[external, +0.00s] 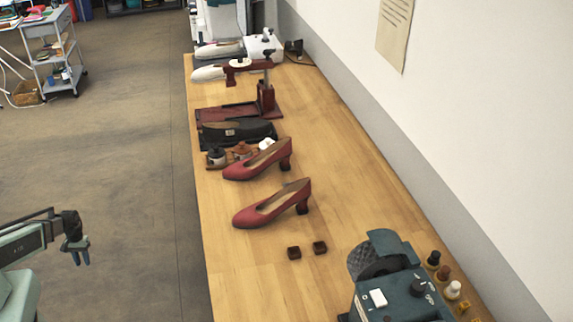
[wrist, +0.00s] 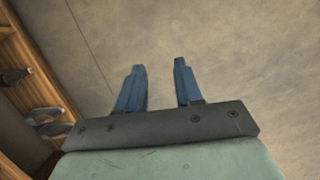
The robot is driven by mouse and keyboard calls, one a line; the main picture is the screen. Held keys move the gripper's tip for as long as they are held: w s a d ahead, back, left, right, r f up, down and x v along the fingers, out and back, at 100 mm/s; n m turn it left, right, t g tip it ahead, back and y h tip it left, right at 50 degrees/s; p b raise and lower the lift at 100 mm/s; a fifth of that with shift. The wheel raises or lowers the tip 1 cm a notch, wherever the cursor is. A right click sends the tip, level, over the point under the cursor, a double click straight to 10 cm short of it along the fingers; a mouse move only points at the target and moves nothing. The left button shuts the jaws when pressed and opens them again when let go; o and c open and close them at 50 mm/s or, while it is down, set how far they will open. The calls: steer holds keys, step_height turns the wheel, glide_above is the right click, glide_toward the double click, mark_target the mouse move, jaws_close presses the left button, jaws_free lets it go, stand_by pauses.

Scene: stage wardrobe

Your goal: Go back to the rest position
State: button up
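My gripper (external: 77,252) hangs over the floor at the left of the external view, well apart from the wooden table. In the wrist view, its two blue fingers (wrist: 160,88) stand apart with bare floor between and beyond them, so it is open and empty. My arm reaches in from the left edge of the external view.
A trolley (external: 54,50) stands at the back left. The floor (external: 120,150) between is clear.

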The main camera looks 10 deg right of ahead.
steer(key=s+a+f+g, duration=0.2)
steer(key=s+a, duration=0.3)
steer(key=s, duration=0.7)
steer(key=s+a+f+n+g, duration=0.1)
steer(key=s+a, duration=0.4)
steer(key=s, duration=0.8)
steer(key=shift+a+f+n+g, duration=0.3)
steer(key=shift+a+f+g, duration=0.1)
steer(key=shift+f, duration=0.3)
